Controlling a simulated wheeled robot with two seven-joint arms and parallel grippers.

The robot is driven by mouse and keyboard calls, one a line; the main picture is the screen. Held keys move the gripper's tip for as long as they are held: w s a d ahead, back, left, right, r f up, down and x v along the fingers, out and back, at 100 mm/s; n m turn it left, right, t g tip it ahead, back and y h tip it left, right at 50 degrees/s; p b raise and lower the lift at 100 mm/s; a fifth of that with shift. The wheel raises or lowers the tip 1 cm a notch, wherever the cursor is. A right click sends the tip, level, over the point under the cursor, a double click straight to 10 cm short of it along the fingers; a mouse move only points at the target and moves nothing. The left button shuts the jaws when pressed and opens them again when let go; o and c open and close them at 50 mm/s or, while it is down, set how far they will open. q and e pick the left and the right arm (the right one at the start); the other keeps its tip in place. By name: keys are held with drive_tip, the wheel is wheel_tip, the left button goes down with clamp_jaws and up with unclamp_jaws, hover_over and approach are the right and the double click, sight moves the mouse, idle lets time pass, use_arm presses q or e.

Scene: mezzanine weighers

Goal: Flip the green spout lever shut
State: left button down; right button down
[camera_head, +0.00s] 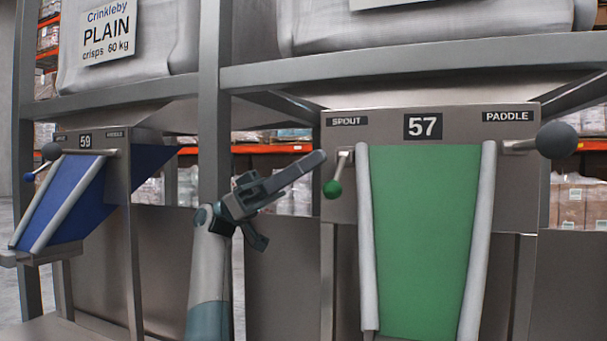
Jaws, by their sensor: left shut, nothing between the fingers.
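The green spout lever (333,188) is a short grey arm with a green ball at its lower end. It hangs down at the left side of the weigher marked 57, just below the SPOUT label (347,121). The green chute (425,230) slopes down to the right of it. My left gripper (318,160) comes up from below, its fingers shut with nothing between them. In the picture its tip lies just left of and above the green ball; I cannot tell whether it touches the lever. My right gripper is not in view.
A paddle lever with a grey ball (556,140) sticks out at the right of weigher 57. A grey post (210,100) stands behind my left arm. Weigher 59 with a blue chute (75,195) is at the left. Large bags (130,45) rest above.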

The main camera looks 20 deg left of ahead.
use_arm(q)
drive_tip(key=v, duration=0.9)
drive_tip(key=shift+w+a+r+g, duration=0.25)
drive_tip(key=shift+a+g, duration=0.05)
drive_tip(key=shift+a, duration=0.2)
